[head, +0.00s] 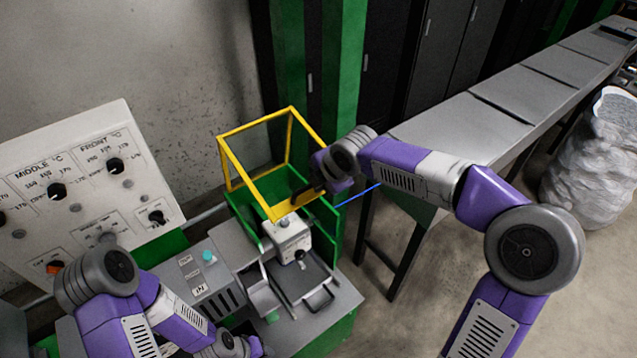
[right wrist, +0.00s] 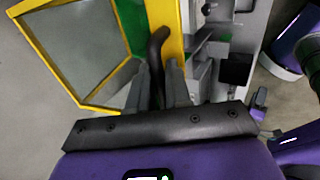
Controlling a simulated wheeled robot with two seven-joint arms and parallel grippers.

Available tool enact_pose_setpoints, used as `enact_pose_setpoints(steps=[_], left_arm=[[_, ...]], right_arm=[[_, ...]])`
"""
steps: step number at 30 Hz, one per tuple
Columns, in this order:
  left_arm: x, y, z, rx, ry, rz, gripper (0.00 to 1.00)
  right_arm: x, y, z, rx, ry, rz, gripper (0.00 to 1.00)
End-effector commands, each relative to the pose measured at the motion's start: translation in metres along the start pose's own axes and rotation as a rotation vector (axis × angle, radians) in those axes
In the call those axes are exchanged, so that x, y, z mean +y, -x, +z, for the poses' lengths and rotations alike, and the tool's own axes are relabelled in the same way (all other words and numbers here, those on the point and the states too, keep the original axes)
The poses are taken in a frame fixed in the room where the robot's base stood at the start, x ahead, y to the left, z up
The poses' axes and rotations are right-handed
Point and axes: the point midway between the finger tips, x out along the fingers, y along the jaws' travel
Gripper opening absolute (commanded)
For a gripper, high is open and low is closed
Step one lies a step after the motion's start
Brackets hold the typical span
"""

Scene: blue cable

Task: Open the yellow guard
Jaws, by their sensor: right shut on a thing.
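The yellow guard (head: 245,187) is a yellow frame with see-through panels, standing above the green machine housing (head: 243,208). It also fills the upper left of the right wrist view (right wrist: 62,62). Its black bent handle (right wrist: 157,45) sits between the fingers of my right gripper (right wrist: 160,85), which is shut on it. In the head view my right gripper (head: 312,192) is at the guard's lower right edge, partly hidden by my wrist. My left gripper (head: 238,346) is low at the bottom edge, away from the guard; its fingers are not clear.
A grey-white machine head (head: 288,236) and a tray with a handle (head: 303,284) are below the guard. A control panel with knobs (head: 75,185) stands at left. A blue cable (head: 358,195) shows beside my right wrist. A long grey conveyor (head: 500,112) runs at right.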

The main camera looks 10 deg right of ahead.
Motion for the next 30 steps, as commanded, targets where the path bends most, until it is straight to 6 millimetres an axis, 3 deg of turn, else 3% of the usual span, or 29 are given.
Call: enact_pose_setpoints(steps=[4,5,8,20,30], left_arm=[[0.000,0.000,0.000,0.000,0.000,0.000,0.43],[0.000,0.000,0.000,0.000,0.000,0.000,0.43],[0.000,0.000,0.000,0.000,0.000,0.000,0.43],[0.000,0.000,0.000,0.000,0.000,0.000,0.43],[-0.001,-0.002,0.000,0.000,0.000,0.000,0.43]], right_arm=[[0.000,-0.001,-0.001,0.003,0.002,0.002,0.00],[0.000,-0.001,-0.001,0.003,0.002,0.002,0.19],[0.000,-0.001,-0.001,0.003,0.002,0.001,0.34],[0.000,0.001,0.000,0.000,0.000,0.001,0.34],[0.000,0.051,0.000,-0.003,0.000,0.004,0.34]])
